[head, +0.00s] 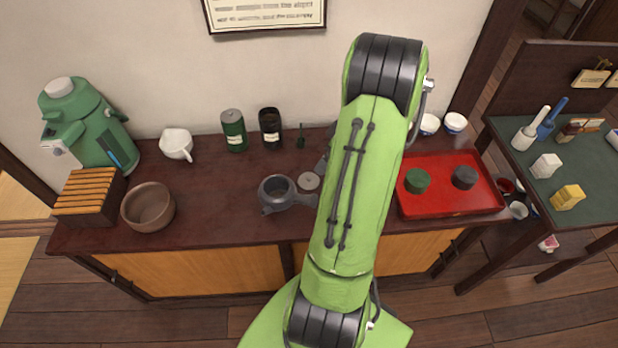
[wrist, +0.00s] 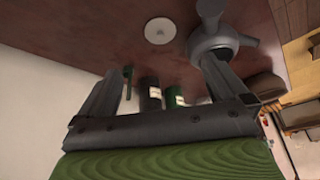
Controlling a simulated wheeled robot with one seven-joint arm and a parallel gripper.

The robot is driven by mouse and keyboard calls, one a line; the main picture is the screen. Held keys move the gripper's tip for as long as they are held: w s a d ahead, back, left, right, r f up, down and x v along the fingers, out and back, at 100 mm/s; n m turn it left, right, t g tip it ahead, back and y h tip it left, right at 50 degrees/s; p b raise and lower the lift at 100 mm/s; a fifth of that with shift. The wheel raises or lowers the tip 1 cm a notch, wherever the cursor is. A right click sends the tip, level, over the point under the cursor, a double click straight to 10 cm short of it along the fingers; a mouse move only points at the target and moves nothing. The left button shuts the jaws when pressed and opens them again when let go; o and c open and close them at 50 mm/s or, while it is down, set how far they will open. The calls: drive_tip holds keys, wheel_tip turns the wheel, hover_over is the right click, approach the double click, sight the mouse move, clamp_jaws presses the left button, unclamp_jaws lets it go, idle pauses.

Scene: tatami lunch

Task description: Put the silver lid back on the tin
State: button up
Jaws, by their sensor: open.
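The silver lid (head: 308,181) is a small pale round disc lying flat on the dark table, just right of the grey teapot, with my arm close on its right. It also shows in the wrist view (wrist: 160,31), beyond my fingertips. A black tin (head: 270,128) with a dark top and a green tin (head: 233,130) with a greyish top stand upright by the wall. I cannot tell for certain which one the lid fits. My gripper (wrist: 162,66) is open with nothing between its fingers. My arm mostly hides it in the head view.
The grey teapot (head: 278,192) is close beside the lid. A red tray (head: 450,206) holds a green and a dark round piece. A brown bowl (head: 148,207), wooden box (head: 90,197) and green flask (head: 88,125) stand left. The table between bowl and teapot is clear.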

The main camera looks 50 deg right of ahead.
drive_tip(key=b, duration=0.2)
approach(311, 179)
drive_tip(key=x, duration=0.3)
drive_tip(key=shift+s+f, duration=0.1)
drive_tip(key=shift+s, duration=0.1)
drive_tip(key=x, duration=0.3)
drive_tip(key=b+x, duration=0.1)
drive_tip(key=x, duration=0.1)
drive_tip(key=shift+w+f, duration=0.25)
drive_tip(key=shift+w, duration=0.1)
drive_tip(key=shift+r, duration=0.1)
drive_tip(key=c, duration=1.2)
wheel_tip(311, 179, up, 10)
drive_tip(key=shift+p, duration=0.95)
drive_tip(key=shift+s+a, duration=0.1)
